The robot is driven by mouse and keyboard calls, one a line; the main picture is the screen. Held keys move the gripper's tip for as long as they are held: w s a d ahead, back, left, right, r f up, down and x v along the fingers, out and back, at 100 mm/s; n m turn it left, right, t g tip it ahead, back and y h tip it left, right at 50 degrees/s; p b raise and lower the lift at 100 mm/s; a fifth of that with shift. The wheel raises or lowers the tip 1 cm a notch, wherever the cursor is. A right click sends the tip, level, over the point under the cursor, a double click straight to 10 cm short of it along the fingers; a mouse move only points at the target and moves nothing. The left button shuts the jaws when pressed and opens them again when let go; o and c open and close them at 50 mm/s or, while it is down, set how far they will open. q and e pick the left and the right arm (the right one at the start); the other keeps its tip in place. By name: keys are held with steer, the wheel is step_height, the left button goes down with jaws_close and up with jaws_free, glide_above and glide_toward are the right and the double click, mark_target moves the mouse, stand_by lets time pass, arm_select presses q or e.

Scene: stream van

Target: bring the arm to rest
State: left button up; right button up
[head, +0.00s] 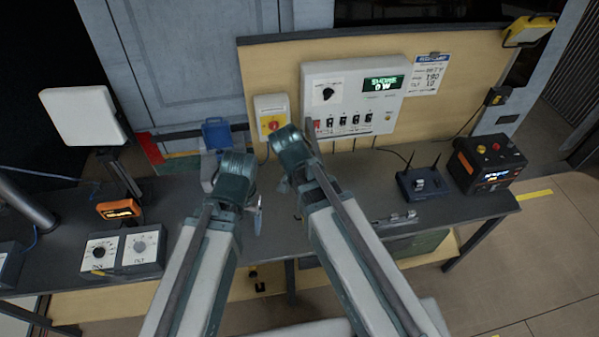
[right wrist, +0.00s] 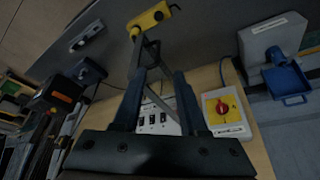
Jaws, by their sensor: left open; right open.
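My two arms reach up from the bottom of the head view over the grey bench. The end of my left gripper (head: 258,213) shows beside my left arm, above the bench; it is open, and I see nothing held in it. My right gripper is mostly hidden behind my right arm there. In the right wrist view my right gripper (right wrist: 158,70) is open, its dark fingers apart. A yellow and black piece (right wrist: 150,19) shows near the fingertips; I cannot tell whether it touches them.
A white switch panel (head: 349,97) and a red-yellow rotary switch (head: 272,122) stand behind my arms. A router (head: 420,184) and black box (head: 489,163) are right, knob boxes (head: 143,251) left.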

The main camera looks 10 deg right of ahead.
steer(key=s+a+f+n+g+b, duration=0.2)
steer(key=s+f+n+b, duration=0.3)
steer(key=f+b, duration=0.4)
steer(key=s+a+f+n+g+y+b, duration=0.1)
steer(key=s+a+f+n+b, duration=0.2)
steer(key=s+f+n+b, duration=0.2)
steer(key=s+f+b, duration=0.3)
steer(key=f+b, duration=0.1)
steer(key=f, duration=0.2)
steer(key=shift+a+n+g, duration=0.3)
steer(key=shift+n+g, duration=0.1)
stand_by(2.0)
